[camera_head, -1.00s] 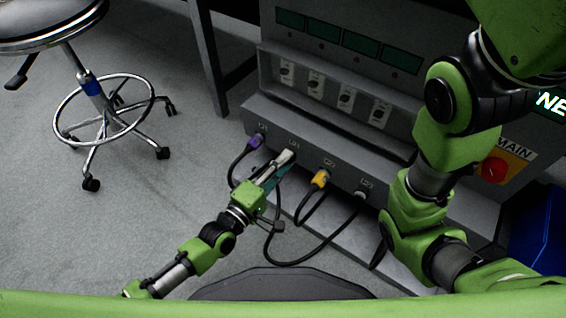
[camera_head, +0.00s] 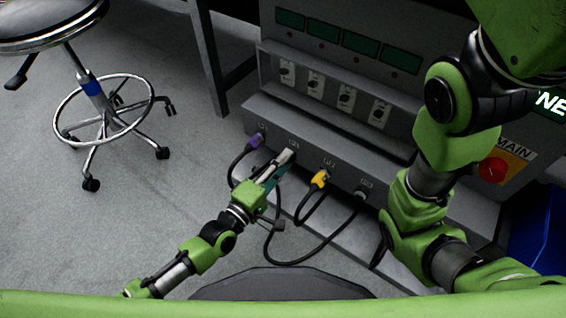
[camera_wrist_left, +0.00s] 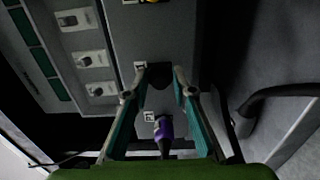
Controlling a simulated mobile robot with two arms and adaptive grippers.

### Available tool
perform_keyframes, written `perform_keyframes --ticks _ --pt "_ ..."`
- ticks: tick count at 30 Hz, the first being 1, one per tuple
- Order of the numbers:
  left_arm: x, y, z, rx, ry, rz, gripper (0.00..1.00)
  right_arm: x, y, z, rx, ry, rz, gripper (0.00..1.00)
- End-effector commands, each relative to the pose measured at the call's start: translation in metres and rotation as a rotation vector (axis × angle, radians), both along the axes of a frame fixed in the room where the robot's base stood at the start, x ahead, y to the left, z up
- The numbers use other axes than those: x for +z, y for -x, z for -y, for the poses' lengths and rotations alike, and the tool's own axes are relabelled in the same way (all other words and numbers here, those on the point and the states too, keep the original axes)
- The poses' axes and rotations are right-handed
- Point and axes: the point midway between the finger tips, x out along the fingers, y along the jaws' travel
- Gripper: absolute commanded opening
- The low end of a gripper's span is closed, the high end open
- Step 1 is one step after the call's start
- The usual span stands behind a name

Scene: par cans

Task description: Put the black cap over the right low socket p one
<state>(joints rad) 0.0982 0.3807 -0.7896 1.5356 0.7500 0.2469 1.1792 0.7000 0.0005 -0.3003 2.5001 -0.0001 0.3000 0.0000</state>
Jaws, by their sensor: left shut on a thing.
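My left gripper (camera_head: 286,157) is at the sloped lower front panel (camera_head: 400,178), by the second label from the left. In the left wrist view its fingertips (camera_wrist_left: 160,74) are closed around a dark piece, which looks like the black cap (camera_wrist_left: 160,94). The cap is close to the panel face; I cannot tell whether it touches the panel. The socket under it is hidden, and the small labels are too blurred to read surely. My right arm shows at the right, but its gripper is out of view.
A purple plug (camera_head: 255,141) is left of the gripper. A yellow plug (camera_head: 320,179) and a grey plug (camera_head: 361,193) are to its right, with black cables (camera_head: 299,263) looping below.

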Motion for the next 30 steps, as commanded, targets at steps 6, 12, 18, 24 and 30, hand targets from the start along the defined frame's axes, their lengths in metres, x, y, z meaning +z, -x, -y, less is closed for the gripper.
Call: perform_keyframes --ticks 6,12,18,24,30 --pt "0.0001 -0.0031 0.0021 0.001 0.001 0.001 0.15 -0.0012 0.0001 0.0001 0.000 0.000 0.000 0.40" --pt "-0.0001 -0.0055 0.0039 0.001 0.001 0.000 0.15 -0.0020 0.0001 0.0001 0.000 0.000 0.000 0.40" --pt "-0.0003 -0.0078 0.0056 0.001 0.001 -0.001 0.15 -0.0028 0.0001 0.0002 0.000 0.000 0.000 0.40" --pt "-0.0003 -0.0099 0.0070 0.000 0.000 0.000 0.13 -0.0034 0.0001 0.0002 0.000 0.000 0.000 0.40" --pt "-0.0003 -0.0095 0.0069 0.000 -0.001 -0.001 0.42 -0.0033 0.0001 0.0002 0.000 0.000 0.000 0.40"
